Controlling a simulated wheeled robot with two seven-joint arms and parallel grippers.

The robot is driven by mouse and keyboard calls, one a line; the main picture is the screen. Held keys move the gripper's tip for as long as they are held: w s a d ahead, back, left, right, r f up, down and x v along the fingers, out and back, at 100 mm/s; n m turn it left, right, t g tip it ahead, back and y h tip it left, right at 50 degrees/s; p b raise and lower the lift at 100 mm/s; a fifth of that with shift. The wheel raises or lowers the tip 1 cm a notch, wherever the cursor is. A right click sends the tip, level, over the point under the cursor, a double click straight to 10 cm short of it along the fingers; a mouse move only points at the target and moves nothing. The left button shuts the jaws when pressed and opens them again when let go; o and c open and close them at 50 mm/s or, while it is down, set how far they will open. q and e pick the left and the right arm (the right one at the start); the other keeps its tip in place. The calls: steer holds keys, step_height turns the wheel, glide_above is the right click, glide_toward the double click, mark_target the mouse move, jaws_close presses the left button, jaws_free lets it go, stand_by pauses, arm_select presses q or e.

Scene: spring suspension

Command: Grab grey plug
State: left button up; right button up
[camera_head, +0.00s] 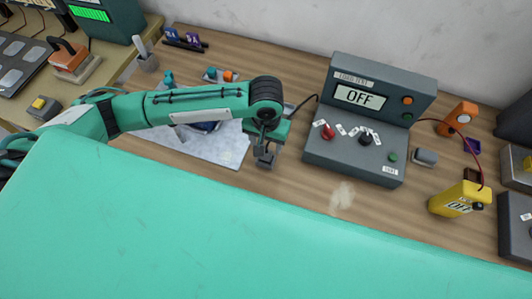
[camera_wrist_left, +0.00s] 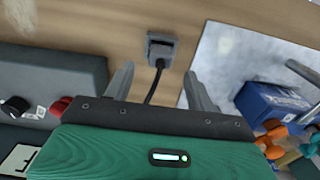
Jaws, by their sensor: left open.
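The grey plug (camera_wrist_left: 160,48) lies on the wooden table, with a dark cable running from it back between my fingers in the left wrist view. My left gripper (camera_wrist_left: 158,82) is open, with one finger on each side of the cable. The plug lies just beyond the fingertips, roughly centred between them, and is not gripped. In the head view my left gripper (camera_head: 266,158) points down at the table left of the control box; I cannot clearly separate the plug from the fingers there. My right gripper is not in view.
A grey control box (camera_head: 356,120) reading OFF stands to the right. A pale sheet (camera_head: 232,150) with a blue part (camera_wrist_left: 272,103) lies beside the plug. A yellow meter (camera_head: 455,198), an orange device (camera_head: 459,118) and a small grey block (camera_head: 424,157) are farther right.

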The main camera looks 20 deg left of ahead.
arm_select(q)
steer(key=shift+f, duration=0.6)
steer(key=shift+f+p, duration=0.35)
steer(key=shift+p, duration=0.05)
step_height(320, 180, down, 4)
steer(key=shift+r+p, duration=0.2)
steer(key=shift+p, duration=0.5)
steer(key=shift+f, duration=0.45)
steer(key=shift+c, duration=0.3)
steer(key=c, duration=1)
